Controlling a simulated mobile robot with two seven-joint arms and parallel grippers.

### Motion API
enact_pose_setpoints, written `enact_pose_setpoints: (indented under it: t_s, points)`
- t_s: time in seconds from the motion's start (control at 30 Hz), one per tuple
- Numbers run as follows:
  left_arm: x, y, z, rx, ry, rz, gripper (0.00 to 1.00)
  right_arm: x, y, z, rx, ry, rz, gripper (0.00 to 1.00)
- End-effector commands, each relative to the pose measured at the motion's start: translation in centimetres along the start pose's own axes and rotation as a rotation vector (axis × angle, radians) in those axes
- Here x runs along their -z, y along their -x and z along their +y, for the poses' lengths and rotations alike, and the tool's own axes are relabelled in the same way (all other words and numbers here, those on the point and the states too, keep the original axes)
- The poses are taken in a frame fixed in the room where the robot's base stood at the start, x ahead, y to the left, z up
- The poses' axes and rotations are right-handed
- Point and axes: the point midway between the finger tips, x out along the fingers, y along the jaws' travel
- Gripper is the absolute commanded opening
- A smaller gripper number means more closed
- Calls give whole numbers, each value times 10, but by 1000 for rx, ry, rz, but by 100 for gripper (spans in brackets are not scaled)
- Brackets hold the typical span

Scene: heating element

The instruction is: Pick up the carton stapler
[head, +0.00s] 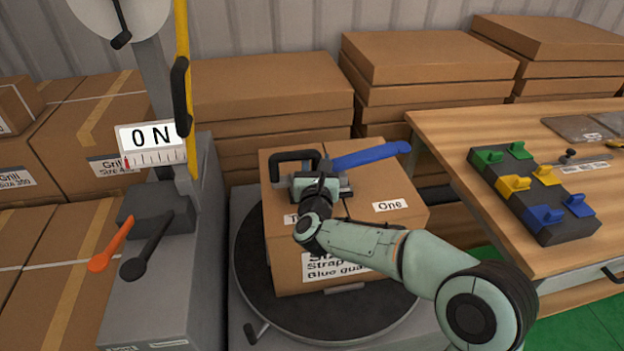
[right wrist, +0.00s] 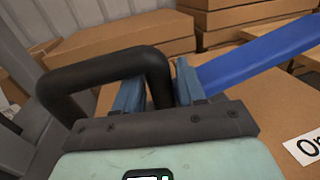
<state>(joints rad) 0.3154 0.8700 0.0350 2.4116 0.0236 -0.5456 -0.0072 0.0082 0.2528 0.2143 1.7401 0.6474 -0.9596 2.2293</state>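The carton stapler (head: 370,155) lies on top of a cardboard carton. It shows a black loop handle on the left and a long blue bar pointing right. In the right wrist view, the black handle (right wrist: 100,70) and the blue bar (right wrist: 260,55) show close up. My right gripper (head: 322,178) is low over the carton top at the stapler. Its two blue-grey fingers (right wrist: 160,88) closely flank the right leg of the black handle, with little gap visible. The gripper hides the stapler's middle. My left gripper is not in view.
The carton (head: 400,225) stands on a dark round turntable (head: 255,300). A grey machine column with orange and black levers (head: 110,243) stands at left. A wooden table (head: 450,130) with a block of coloured clips (head: 540,205) is at right. Stacked flat cartons (head: 270,85) fill the back.

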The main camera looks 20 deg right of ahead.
Motion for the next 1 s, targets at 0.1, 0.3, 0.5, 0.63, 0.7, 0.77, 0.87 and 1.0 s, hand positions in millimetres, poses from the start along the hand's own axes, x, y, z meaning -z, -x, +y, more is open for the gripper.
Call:
enact_pose_setpoints:
  t_s: [0.1,0.3,0.5,0.63,0.7,0.77,0.87,1.0]
  points:
    - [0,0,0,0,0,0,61,0,0,0,0,0,0,0]
    - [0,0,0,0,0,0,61,0,0,0,0,0,0,0]
    - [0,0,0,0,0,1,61,0,0,0,0,0,0,0]
    - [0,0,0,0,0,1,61,0,0,0,0,0,0,0]
    - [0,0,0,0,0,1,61,0,0,0,0,0,0,0]
    - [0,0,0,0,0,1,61,0,0,0,0,0,0,0]
    - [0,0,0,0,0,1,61,0,0,0,0,0,0,0]
    - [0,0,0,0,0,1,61,0,0,0,0,0,0,0]
